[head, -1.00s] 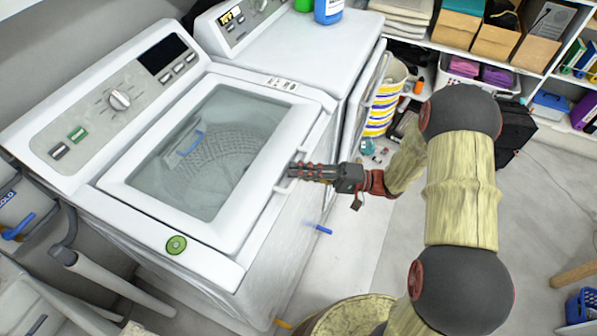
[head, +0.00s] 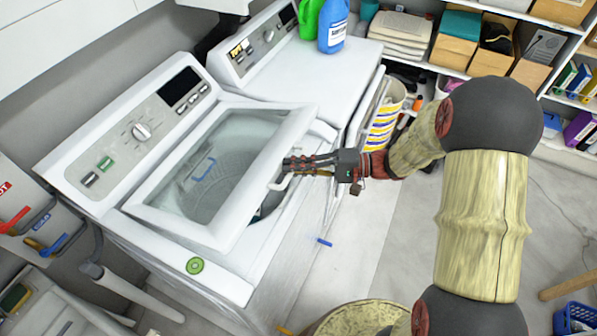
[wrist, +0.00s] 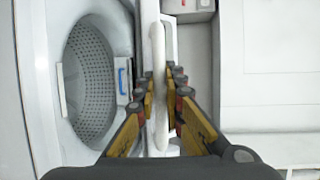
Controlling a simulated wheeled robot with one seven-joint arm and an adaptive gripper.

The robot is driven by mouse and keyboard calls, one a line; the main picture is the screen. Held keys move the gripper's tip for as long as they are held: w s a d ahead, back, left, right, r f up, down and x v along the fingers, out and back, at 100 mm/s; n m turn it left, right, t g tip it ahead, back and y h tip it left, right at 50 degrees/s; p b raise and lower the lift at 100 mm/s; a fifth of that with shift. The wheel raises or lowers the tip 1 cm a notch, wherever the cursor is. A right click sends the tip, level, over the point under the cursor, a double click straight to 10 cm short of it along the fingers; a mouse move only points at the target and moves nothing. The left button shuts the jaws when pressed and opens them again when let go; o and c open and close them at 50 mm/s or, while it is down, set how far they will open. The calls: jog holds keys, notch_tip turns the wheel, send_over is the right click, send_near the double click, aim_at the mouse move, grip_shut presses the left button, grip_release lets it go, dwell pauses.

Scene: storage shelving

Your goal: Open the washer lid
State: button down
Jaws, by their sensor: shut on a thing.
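The white washer (head: 232,262) stands at the left in the head view. Its lid (head: 178,214), a white frame with a glass pane, is tilted up part way, with a gap along its front edge. My gripper (head: 290,165) is at the lid's front edge, shut on the lid handle (head: 281,182). In the wrist view the fingers (wrist: 160,95) sit on both sides of the white handle (wrist: 158,60). The perforated drum (wrist: 90,80) shows at the left there. The exact finger contact is hard to see.
A second white machine (head: 305,75) stands beside the washer, with a blue bottle (head: 333,28) and a green bottle (head: 309,18) on it. A striped basket (head: 385,120) stands behind my gripper. Shelves with boxes line the back right. Floor at the right is mostly clear.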

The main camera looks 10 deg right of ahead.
jog(key=w+a+r+m+g+h+p, duration=0.1)
jog(key=w+a+r+h+p, duration=0.2)
jog(key=r+p, duration=0.4)
jog(key=w+a+r+h+p, duration=0.1)
jog(key=w+a+r+p, duration=0.2)
jog(key=a+r+p, duration=0.45)
jog(key=w+a+r+m+g+h+p, duration=0.1)
jog(key=w+a+r+p, duration=0.3)
jog(key=r, duration=0.5)
jog(key=w+a+r+h+p, duration=0.1)
jog(key=w+a+r+p, duration=0.3)
jog(key=a, duration=0.5)
jog(key=w+a+r+h+p, duration=0.1)
jog(key=w+a+r+p, duration=0.4)
jog(key=a, duration=0.4)
jog(key=w+p, duration=0.1)
jog(key=w, duration=0.1)
jog(key=shift+w+r+g+p, duration=0.15)
jog(key=shift+w+g+p, duration=0.2)
jog(key=shift+g+p, duration=0.05)
jog(key=c, duration=2.1)
grip_release()
jog(key=shift+c, duration=0.2)
jog(key=shift+d, duration=0.1)
jog(key=v, duration=1.2)
